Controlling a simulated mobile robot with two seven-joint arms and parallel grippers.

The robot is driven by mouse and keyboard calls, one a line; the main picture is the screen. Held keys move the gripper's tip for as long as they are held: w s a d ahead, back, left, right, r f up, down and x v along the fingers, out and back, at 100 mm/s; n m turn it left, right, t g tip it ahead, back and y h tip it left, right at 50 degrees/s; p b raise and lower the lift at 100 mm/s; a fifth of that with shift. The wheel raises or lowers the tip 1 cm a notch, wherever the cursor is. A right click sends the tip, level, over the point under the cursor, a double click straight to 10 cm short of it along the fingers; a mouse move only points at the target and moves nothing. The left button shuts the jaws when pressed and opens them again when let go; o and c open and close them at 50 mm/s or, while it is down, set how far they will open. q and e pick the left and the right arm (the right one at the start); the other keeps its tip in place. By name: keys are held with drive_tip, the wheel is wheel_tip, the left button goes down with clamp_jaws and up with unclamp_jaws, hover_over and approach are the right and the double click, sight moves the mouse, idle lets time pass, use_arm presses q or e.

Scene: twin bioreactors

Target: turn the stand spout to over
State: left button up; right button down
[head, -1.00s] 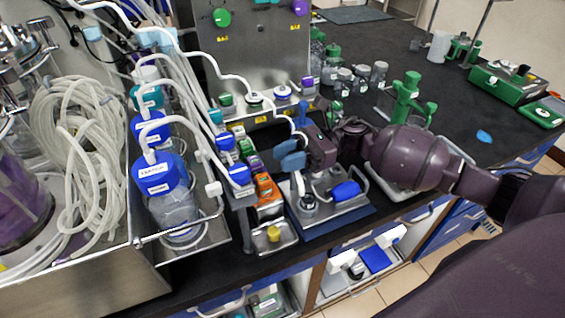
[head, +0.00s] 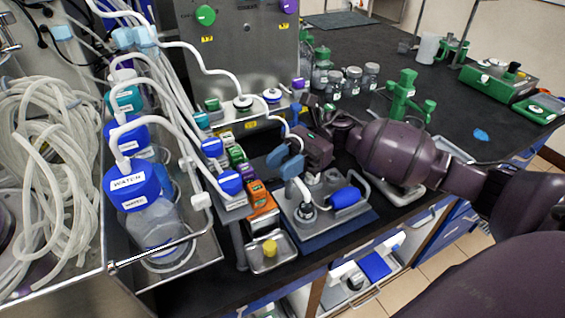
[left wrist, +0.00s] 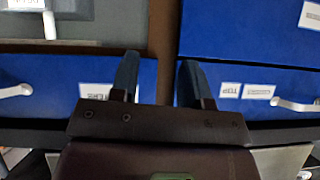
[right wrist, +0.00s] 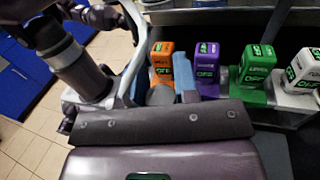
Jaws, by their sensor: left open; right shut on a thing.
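The stand (head: 330,208) is a metal plate on a blue mat near the bench's front edge. It carries a blue cylinder (head: 346,197) and a small round fitting. The white curved spout (head: 298,186) reaches down toward that fitting. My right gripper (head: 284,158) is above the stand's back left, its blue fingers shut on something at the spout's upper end. In the right wrist view a grey round piece (right wrist: 160,95) shows between the fingers; most of the grasp is hidden. My left gripper (left wrist: 155,82) is open and empty before blue drawer fronts, out of the head view.
Orange, purple, green and white labelled blocks (right wrist: 258,70) line up close left of the stand. A small metal tray with a yellow piece (head: 270,248) is at front left. Blue-capped bottles (head: 140,190) and hoses stand farther left. A green stand (head: 403,95) is behind my right arm.

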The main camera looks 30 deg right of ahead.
drive_tip(key=c, duration=0.9)
unclamp_jaws()
drive_tip(key=shift+o, duration=0.2)
wheel_tip(320, 180, up, 20)
drive_tip(key=p, duration=0.1)
drive_tip(key=shift+p, duration=0.4)
